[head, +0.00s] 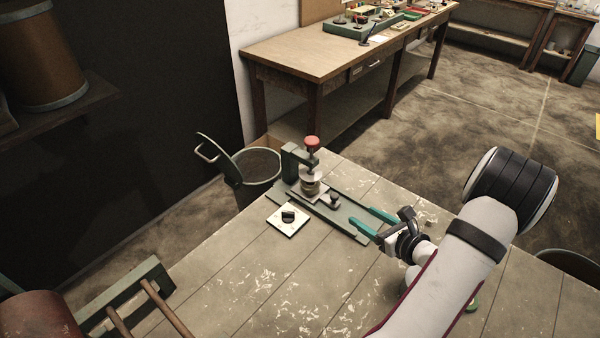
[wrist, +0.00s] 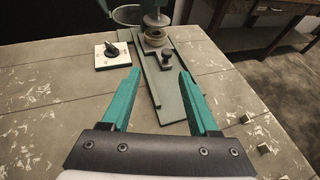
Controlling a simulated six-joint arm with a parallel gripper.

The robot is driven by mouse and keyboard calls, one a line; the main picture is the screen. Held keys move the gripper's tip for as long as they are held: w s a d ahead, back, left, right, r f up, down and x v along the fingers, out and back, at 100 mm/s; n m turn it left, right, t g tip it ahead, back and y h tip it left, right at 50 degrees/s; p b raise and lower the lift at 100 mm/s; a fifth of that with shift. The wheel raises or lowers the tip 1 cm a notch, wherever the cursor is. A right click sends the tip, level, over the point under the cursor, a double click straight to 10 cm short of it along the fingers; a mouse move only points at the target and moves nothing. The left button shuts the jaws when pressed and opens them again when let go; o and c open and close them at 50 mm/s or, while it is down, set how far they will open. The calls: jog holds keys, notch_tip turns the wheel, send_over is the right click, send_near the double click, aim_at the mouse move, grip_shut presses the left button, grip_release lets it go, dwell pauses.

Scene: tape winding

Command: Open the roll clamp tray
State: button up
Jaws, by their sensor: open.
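The roll clamp is a green stand with a red-topped knob (head: 312,143) on a long green base (head: 345,225); the base also shows in the wrist view (wrist: 166,103). The tray (head: 300,194) is a small plate under the clamp, with a tan roll (head: 310,186) on it, also in the wrist view (wrist: 155,38). A dark handle knob (head: 334,201) stands at the tray's front end and shows in the wrist view (wrist: 167,58). My gripper (head: 374,222) has teal fingers, open and empty, above the base's near end, apart from the handle.
A white plate with a black rotary switch (head: 288,220) lies left of the base. A green bin (head: 257,170) stands beyond the table's edge. A wooden frame with a brown roll (head: 38,318) is at the lower left. The tabletop (head: 235,285) in front is clear.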

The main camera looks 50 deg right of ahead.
aim_at(335, 195)
jog(key=shift+m+h, duration=0.4)
jog(key=x, duration=1)
jog(key=f+x, duration=0.1)
jog(key=x, duration=0.4)
jog(key=shift+s+d, duration=0.2)
jog(key=shift+d, duration=0.2)
jog(key=shift+c, duration=0.2)
grip_shut()
jog(key=shift+s, duration=0.1)
